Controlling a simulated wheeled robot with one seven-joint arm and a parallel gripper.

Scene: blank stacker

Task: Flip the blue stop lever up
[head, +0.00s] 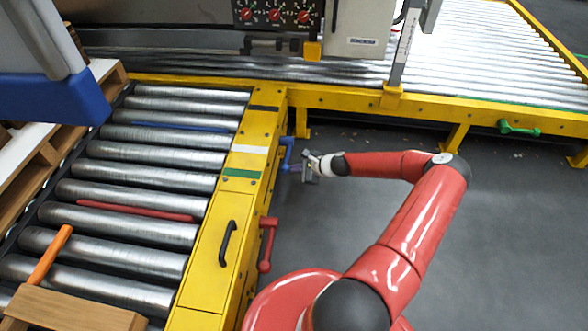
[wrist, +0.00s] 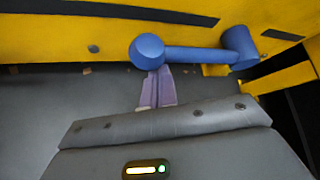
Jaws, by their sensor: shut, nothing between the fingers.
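The blue stop lever (head: 286,153) is on the side of the yellow conveyor frame (head: 262,140). In the wrist view the lever (wrist: 195,54) runs sideways, from a rounded end at left to a thicker end by the yellow frame at right. My gripper (head: 291,168) is beside the lever's near end in the head view. In the wrist view its purple fingers (wrist: 155,74) are together and empty, with their tips at the lever's left rounded end. The tips overlap that end's lower edge in the picture; I cannot tell whether they touch it.
A green lever (head: 519,129) is on the far conveyor's frame. Metal rollers (head: 150,177) lie left of the frame. The grey floor (head: 500,220) at right is clear.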

